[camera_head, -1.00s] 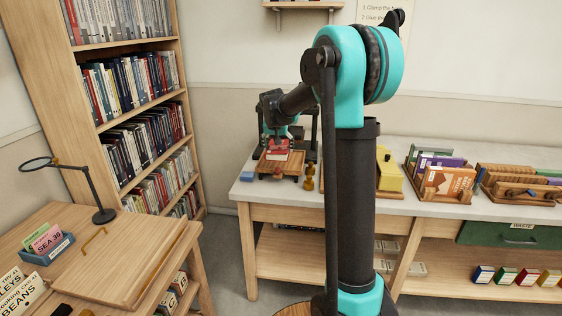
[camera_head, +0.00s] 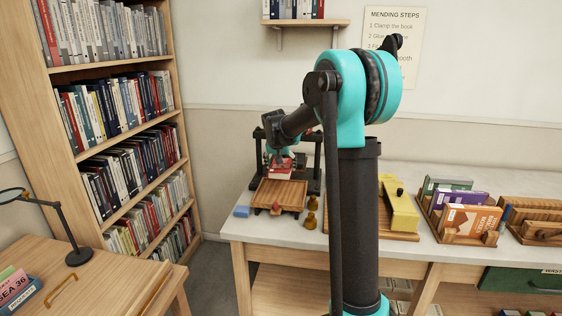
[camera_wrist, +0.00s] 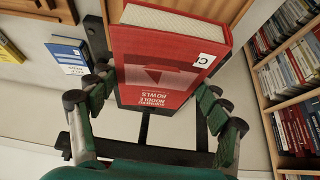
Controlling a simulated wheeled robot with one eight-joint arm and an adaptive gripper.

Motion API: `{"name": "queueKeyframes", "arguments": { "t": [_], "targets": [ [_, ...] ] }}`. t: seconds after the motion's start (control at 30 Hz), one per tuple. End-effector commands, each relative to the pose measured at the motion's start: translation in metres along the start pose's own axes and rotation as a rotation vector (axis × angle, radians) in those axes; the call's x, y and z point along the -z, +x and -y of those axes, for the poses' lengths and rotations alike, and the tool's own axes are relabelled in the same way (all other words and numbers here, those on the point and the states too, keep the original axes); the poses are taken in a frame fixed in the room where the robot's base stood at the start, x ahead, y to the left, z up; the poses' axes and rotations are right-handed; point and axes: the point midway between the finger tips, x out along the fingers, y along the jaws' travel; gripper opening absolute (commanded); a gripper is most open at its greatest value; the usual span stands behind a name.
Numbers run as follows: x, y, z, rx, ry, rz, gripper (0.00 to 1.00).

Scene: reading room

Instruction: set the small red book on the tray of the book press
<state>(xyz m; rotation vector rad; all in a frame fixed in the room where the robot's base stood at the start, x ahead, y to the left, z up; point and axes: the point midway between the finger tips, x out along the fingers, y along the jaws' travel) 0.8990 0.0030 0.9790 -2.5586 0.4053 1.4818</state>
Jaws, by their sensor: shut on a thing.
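The small red book (camera_head: 281,170) is held in my gripper (camera_head: 280,160) at the back edge of the press tray in the head view. In the wrist view the red book (camera_wrist: 165,62) sits between the green fingers of my gripper (camera_wrist: 156,88), its page edges facing up. The book press (camera_head: 316,165) is a dark frame with posts on the counter. Its slatted wooden tray (camera_head: 278,196) shows in front, bare in its front part. The book overlaps the tray's back; I cannot tell whether they touch.
A yellow item (camera_head: 402,208) and a book rack (camera_head: 458,215) stand farther right on the counter (camera_head: 345,255). A tall bookcase (camera_head: 118,135) is at left.

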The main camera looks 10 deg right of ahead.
Motion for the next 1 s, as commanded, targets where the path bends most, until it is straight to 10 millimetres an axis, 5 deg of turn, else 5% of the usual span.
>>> {"name": "queueKeyframes", "arguments": {
  "t": [1.0],
  "targets": [
    [-0.009, 0.015, 0.000, 0.000, 0.000, 0.000, 0.40]
  ]
}}
